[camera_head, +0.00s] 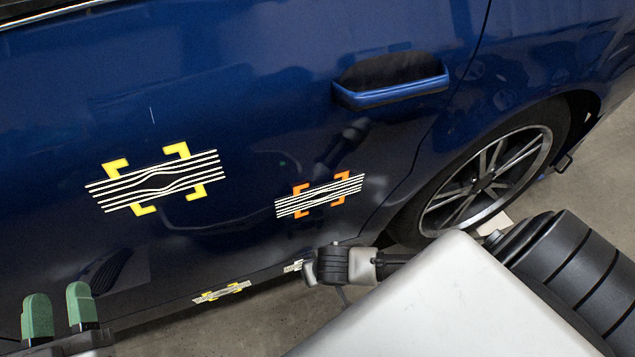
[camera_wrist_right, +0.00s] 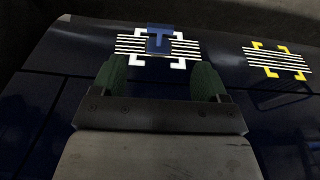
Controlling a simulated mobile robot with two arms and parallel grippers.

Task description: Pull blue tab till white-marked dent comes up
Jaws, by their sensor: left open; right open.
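The blue tab (camera_wrist_right: 158,38), T-shaped, stands over the middle of the white-marked dent in the right wrist view. White corner brackets (camera_wrist_right: 176,63) and white stripes frame that spot. The tab hides the stripes' middle, so I cannot tell how deep the dent is. My right gripper (camera_wrist_right: 160,76) is open, its green fingers apart on either side below the tab, with nothing between them. My left gripper (camera_head: 58,312) is open and empty at the lower left of the head view, apart from the marked dents.
The dark blue car side carries a large yellow-marked dent (camera_head: 155,180), an orange-marked dent (camera_head: 320,195) and a low yellow-marked one (camera_head: 222,292). The door handle (camera_head: 392,90) juts out above. A wheel (camera_head: 486,180) stands at the right. My right arm fills the lower right.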

